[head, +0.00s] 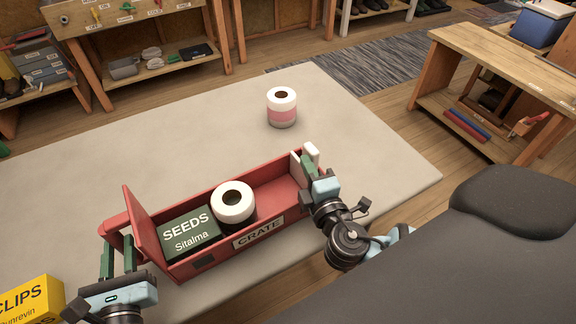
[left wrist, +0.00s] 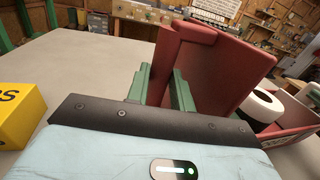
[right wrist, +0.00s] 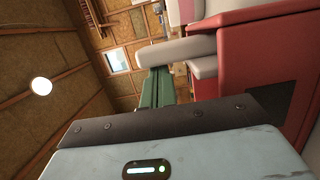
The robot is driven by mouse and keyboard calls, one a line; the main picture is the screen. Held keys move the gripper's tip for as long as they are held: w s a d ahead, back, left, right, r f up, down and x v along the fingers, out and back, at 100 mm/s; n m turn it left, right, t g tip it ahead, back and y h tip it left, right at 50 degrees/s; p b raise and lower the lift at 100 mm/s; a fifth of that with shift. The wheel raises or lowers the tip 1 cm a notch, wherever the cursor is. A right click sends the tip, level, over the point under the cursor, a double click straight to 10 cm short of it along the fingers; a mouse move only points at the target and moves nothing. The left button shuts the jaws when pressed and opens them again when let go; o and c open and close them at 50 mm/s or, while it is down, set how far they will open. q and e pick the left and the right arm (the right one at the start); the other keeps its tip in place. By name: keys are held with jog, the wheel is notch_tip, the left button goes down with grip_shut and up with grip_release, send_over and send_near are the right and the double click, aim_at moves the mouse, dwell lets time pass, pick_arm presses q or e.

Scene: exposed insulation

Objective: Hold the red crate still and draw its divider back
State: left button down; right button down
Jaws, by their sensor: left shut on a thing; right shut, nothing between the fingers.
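The red crate (head: 180,264) stands on the table, long and open on top, with a "CRATE" label on its front. A tall red panel (head: 145,219) rises at its left end. A white two-part piece (head: 311,151) stands at its right end; I cannot tell if this is the divider. My left gripper (head: 118,252) is shut on a red part at the crate's left end, seen between its fingers in the left wrist view (left wrist: 161,92). My right gripper (head: 308,169) is shut and empty beside the white piece, which shows close to the fingers in the right wrist view (right wrist: 176,51).
A green seeds box (head: 188,238) and a white-topped roll (head: 233,203) are in the crate's left part; its right part looks empty. A pink and white roll (head: 282,107) stands behind it on the table (head: 215,125). A yellow clips box (head: 30,300) is at the left front.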

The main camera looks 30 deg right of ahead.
pick_arm(q)
jog(key=shift+a+f, duration=0.15)
jog(key=shift+f, duration=0.2)
pick_arm(e)
jog(key=s+a, duration=0.6)
jog(key=s, duration=0.4)
dwell(0.5)
pick_arm(q)
jog(key=c, duration=1.1)
grip_release()
jog(key=shift+r, duration=0.25)
jog(key=shift+c, duration=0.2)
jog(key=shift+f, duration=0.2)
jog(key=s+a, duration=0.1)
jog(key=s, duration=1)
jog(key=shift+s+a+r, duration=0.15)
jog(key=shift+s+a, duration=0.25)
